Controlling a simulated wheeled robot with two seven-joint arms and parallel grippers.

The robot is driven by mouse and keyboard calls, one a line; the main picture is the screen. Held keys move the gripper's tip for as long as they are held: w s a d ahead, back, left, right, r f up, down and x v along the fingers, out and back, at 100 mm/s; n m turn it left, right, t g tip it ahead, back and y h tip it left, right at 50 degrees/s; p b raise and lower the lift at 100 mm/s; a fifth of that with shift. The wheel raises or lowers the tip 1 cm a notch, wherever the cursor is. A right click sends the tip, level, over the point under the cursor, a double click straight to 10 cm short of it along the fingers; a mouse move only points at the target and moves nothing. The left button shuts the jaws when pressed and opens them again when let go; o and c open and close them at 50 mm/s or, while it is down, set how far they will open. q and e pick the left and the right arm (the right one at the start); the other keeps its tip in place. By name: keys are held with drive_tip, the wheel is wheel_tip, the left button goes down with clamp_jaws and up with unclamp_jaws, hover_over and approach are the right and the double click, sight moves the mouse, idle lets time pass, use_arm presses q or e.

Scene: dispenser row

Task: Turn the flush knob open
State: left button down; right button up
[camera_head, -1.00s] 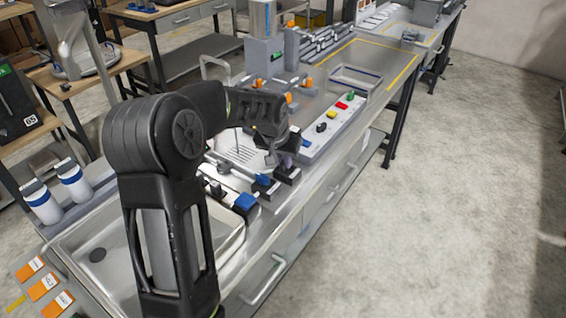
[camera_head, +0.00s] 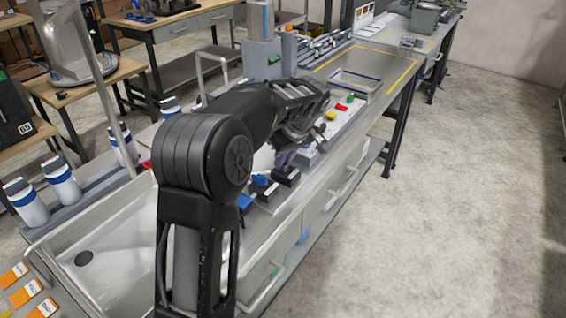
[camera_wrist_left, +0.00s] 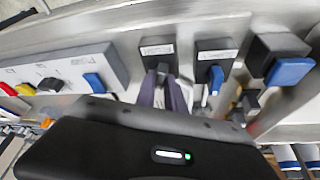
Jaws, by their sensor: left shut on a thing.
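My left gripper (camera_head: 284,157) reaches down onto a black valve block (camera_head: 287,176) at the bench's front edge. In the left wrist view, my left gripper (camera_wrist_left: 165,94) has its purple-grey fingers shut on a small dark knob (camera_wrist_left: 160,77), in front of a labelled block (camera_wrist_left: 157,50). The label is too blurred to read, so I cannot confirm it as the flush knob. The fingers hide most of the knob, and its angle is unclear. My right gripper is in neither view.
Beside it stand a block with a blue lever (camera_wrist_left: 215,79) and a larger one with a blue handle (camera_wrist_left: 289,71). On the other side is a pale panel (camera_wrist_left: 62,69) with coloured knobs. A sink (camera_head: 110,235) lies at the left. Floor (camera_head: 450,220) at right is clear.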

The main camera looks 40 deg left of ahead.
use_arm(q)
drive_tip(key=n, duration=0.2)
drive_tip(key=n+g, duration=0.1)
drive_tip(key=n, duration=0.1)
drive_tip(key=shift+w+g, duration=0.1)
drive_tip(key=shift+g, duration=0.2)
idle(0.4)
drive_tip(key=c, duration=1.4)
unclamp_jaws()
drive_tip(key=shift+c, duration=0.2)
drive_tip(key=shift+d+r, duration=0.1)
drive_tip(key=p+v, duration=0.1)
drive_tip(key=v, duration=0.6)
drive_tip(key=shift+r, duration=0.25)
drive_tip(key=shift+w+d, duration=0.15)
